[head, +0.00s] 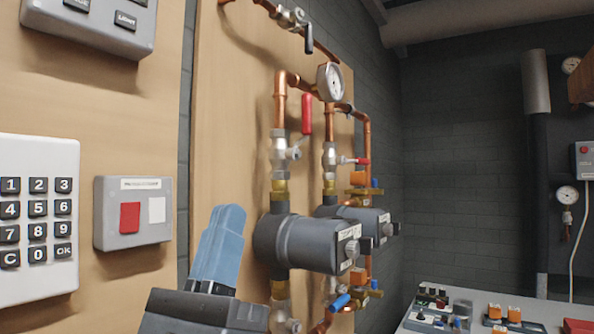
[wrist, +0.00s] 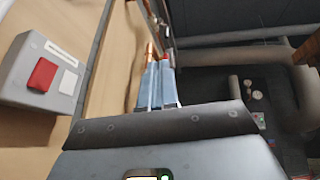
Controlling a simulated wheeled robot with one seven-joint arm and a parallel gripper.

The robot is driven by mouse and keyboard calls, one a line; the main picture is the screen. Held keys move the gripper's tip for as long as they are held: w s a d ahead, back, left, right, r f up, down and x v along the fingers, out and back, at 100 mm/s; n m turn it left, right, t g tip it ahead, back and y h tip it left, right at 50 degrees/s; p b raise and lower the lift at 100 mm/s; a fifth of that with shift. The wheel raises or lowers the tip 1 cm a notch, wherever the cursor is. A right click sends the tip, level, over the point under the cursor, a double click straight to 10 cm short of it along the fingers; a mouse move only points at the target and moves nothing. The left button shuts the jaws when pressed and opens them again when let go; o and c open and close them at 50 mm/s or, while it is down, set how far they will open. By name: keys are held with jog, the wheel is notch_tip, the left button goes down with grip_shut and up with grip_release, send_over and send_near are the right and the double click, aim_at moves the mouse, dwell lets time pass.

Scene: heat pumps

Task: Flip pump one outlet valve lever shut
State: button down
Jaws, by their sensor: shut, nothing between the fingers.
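Two dark grey pumps hang on vertical copper pipes, a nearer one (head: 300,243) and a farther one (head: 368,222); I cannot read which is pump one. Above the nearer pump, a valve (head: 284,152) has a red lever (head: 307,114) standing upright, along the pipe. The valve above the farther pump has a red lever (head: 356,161) lying roughly level, across its pipe. My gripper (head: 230,212) is shut and empty, left of the nearer pump and apart from it in the head view. In the wrist view, its fingertips (wrist: 158,66) overlap something red, which I cannot identify.
A blue lever (head: 340,302) is below the pumps. A round gauge (head: 331,82) and a black-levered valve (head: 292,18) are above. A grey box with a red button (head: 130,217) and a keypad (head: 38,215) are left of my gripper. A control panel (head: 470,310) stands lower right.

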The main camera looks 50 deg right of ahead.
aim_at(304, 112)
jog(key=w+d+r+m+g+y, duration=0.1)
jog(key=d+r+m+g+y, duration=0.1)
jog(key=r+m+y, duration=0.3)
jog(key=d+r+m+g+y+b, duration=0.1)
jog(key=r+m+g+y, duration=0.4)
jog(key=r+m, duration=0.6)
jog(key=d+m, duration=0.1)
jog(key=m, duration=0.5)
jog(key=shift+w+d+r+m, duration=0.4)
jog(key=p+x, duration=0.4)
jog(key=x, duration=0.8)
jog(key=shift+d, duration=0.35)
jog(key=shift+w+d+f+p, duration=0.2)
jog(key=shift+d+p, duration=0.15)
jog(key=shift+d, duration=0.3)
